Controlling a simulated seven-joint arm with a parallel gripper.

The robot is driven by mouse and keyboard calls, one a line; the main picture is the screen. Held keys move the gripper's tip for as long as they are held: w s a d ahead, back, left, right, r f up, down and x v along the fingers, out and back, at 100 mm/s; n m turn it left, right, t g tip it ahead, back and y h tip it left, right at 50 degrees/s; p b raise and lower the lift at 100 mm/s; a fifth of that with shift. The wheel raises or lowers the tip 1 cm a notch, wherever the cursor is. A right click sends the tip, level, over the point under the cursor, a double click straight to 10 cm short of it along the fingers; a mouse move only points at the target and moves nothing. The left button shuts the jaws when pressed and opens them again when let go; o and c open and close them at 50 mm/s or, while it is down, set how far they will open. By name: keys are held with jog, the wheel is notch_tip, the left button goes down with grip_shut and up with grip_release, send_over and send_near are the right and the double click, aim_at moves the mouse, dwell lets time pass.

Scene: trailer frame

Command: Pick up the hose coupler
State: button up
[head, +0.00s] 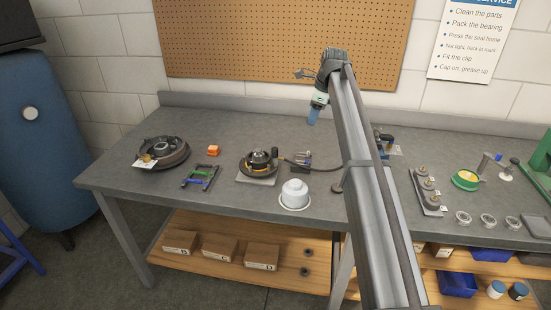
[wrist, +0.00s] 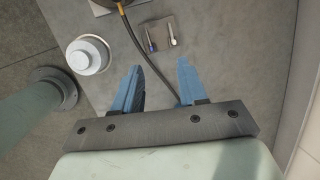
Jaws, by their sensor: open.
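What looks like the hose coupler is a small dark fitting (head: 275,153) at the left end of a black hose (head: 305,167), beside the hub with a yellow ring (head: 258,162). In the wrist view the hose (wrist: 148,55) runs from the top edge down between my fingers, and only an orange-brown end (wrist: 122,4) shows at the top edge. My gripper (head: 313,118) hangs above the back of the bench, right of the fitting and well above the surface. Its blue fingers (wrist: 160,70) are apart with nothing held. The hose's other end is hidden behind my arm.
A white domed pot (head: 294,195) stands in front of the hose. A small mat with tools (wrist: 160,35) lies near the hose. A pegboard (head: 285,40) rises behind the bench.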

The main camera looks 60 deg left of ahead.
aim_at(275, 148)
jog(key=s+a+f+h, duration=0.25)
jog(key=s+a, duration=0.35)
jog(key=s, duration=0.5)
jog(key=shift+n+t+h, duration=0.3)
jog(key=shift+n+h, duration=0.1)
jog(key=shift+h, duration=0.05)
notch_tip(275, 148, down, 8)
jog(key=shift+s+r, duration=0.15)
jog(key=shift+a+f, duration=0.15)
jog(key=shift+f, duration=1.2)
jog(key=shift+a+f, duration=0.15)
jog(key=shift+f, duration=1.2)
grip_shut()
